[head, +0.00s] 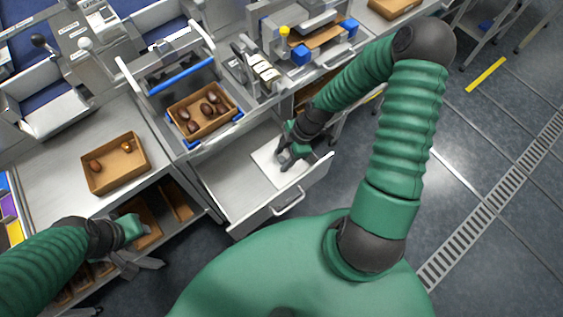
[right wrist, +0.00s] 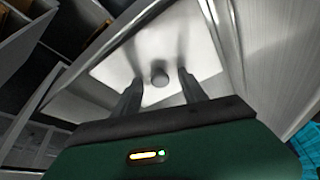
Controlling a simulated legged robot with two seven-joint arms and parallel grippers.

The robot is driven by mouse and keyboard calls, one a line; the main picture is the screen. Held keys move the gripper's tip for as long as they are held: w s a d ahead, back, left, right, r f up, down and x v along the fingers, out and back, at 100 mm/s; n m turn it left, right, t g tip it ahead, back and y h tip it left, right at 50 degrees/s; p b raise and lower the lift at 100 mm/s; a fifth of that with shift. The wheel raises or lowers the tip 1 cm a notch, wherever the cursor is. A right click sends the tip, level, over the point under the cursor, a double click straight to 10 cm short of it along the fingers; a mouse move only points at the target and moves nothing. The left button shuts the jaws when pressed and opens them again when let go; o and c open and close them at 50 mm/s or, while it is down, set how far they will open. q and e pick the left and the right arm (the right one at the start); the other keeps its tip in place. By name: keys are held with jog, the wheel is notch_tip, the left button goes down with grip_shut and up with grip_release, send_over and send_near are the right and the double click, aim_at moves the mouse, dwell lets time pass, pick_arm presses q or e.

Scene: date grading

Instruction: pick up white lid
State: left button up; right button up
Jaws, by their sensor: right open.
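The white lid (head: 272,166) is a flat white square lying in the open drawer (head: 222,187), near its right end. In the right wrist view the lid (right wrist: 118,66) shows a small round grey knob (right wrist: 159,76) at its middle. My right gripper (head: 287,160) is over the lid in the drawer. Its two fingers (right wrist: 160,84) are open, one on each side of the knob, with nothing between them but the knob. Whether they touch it I cannot tell. My left gripper (head: 150,245) is by the shelf under the left counter, its fingers partly seen.
A cardboard box with dates (head: 147,157) stands on the left counter. Another box with dates (head: 232,98) sits in a metal frame with a blue bar (head: 181,75). The drawer's front wall (head: 314,181) and side walls surround my right gripper.

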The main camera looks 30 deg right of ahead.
grip_shut()
dwell(0.3)
